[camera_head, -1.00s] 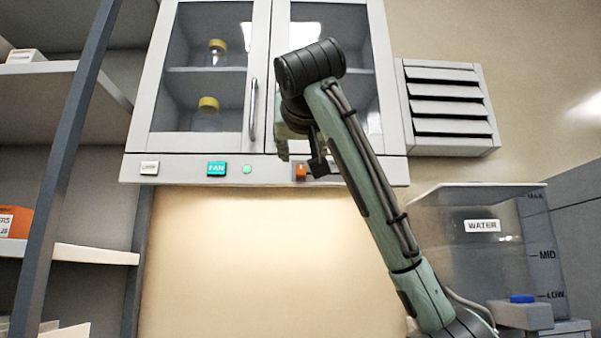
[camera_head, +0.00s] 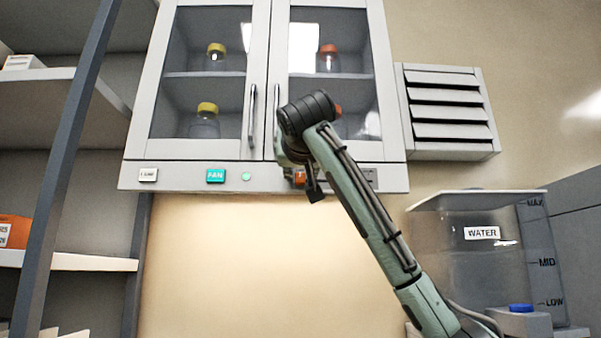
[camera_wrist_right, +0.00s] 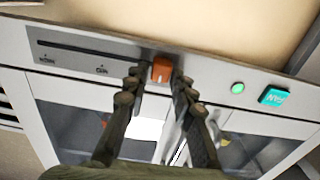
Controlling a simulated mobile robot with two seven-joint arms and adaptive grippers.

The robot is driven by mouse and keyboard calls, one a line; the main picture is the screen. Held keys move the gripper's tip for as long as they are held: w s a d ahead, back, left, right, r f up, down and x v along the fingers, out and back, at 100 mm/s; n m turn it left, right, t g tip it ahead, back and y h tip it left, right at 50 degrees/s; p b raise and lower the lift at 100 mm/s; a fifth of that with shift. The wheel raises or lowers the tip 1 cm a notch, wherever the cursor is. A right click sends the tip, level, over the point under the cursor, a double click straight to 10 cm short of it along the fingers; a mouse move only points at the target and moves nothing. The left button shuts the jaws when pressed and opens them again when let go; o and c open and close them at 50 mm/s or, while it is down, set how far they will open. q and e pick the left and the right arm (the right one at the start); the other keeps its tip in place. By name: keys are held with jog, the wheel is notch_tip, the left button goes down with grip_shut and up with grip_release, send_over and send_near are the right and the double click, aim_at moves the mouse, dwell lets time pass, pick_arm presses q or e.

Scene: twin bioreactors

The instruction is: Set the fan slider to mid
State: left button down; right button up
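The fan slider's orange knob (camera_wrist_right: 162,70) sits at one end of a dark slot (camera_wrist_right: 85,50) in the cabinet's lower front strip. In the right wrist view the slot runs left from the knob, with small printed marks beside it. My right gripper (camera_wrist_right: 159,80) is open, its fingers on either side of the knob with a narrow gap visible on the left. In the head view the orange knob (camera_head: 300,175) is partly hidden behind my right gripper and wrist, and the slot is mostly covered. My left gripper is not in view.
A teal FAN button (camera_head: 215,176) and a lit green lamp (camera_head: 246,176) sit left of the knob, with a white button (camera_head: 148,175) farther left. Glass cabinet doors with handles (camera_head: 251,115) are above. A water tank (camera_head: 480,260) stands at lower right.

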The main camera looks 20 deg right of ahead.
grip_shut()
